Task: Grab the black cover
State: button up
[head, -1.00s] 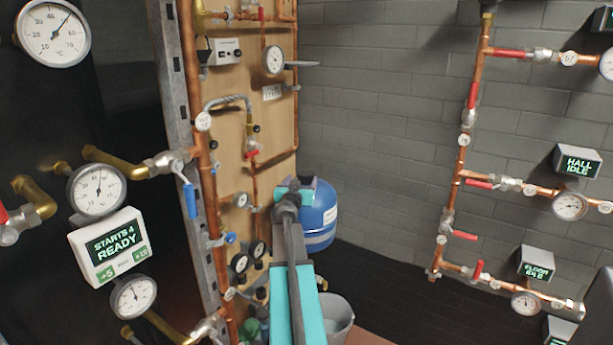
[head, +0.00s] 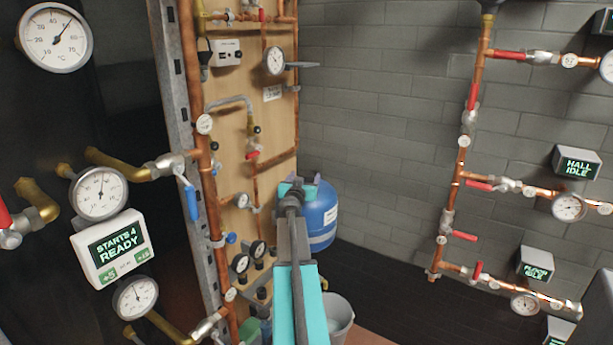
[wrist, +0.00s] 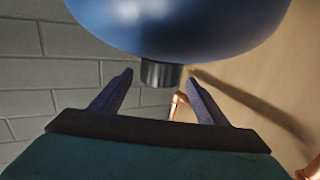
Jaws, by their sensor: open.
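The black cover is a short dark cylinder (wrist: 160,74) on the end of the rounded blue tank (wrist: 180,25) in the wrist view. My gripper (wrist: 160,84) is open, with one finger on each side of the cover and visible gaps on both sides. Nothing is held. In the head view, my gripper (head: 297,186) is in front of the upper left of the blue tank (head: 322,222). The cover is hidden there.
A wooden panel (head: 276,135) with copper pipes and gauges stands just left of the tank. A grey bucket (head: 341,318) is below. A display box (head: 112,248) and gauges are at left. The brick wall (head: 375,110) behind carries more pipes at right.

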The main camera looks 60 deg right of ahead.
aim_at(306, 174)
jog(key=shift+p+x, duration=0.35)
jog(key=shift+x, duration=1.3)
jog(key=c, duration=1)
jog(key=shift+c, duration=0.2)
notch_tip(306, 174, up, 18)
jog(key=p, duration=0.3)
jog(key=shift+p, duration=0.35)
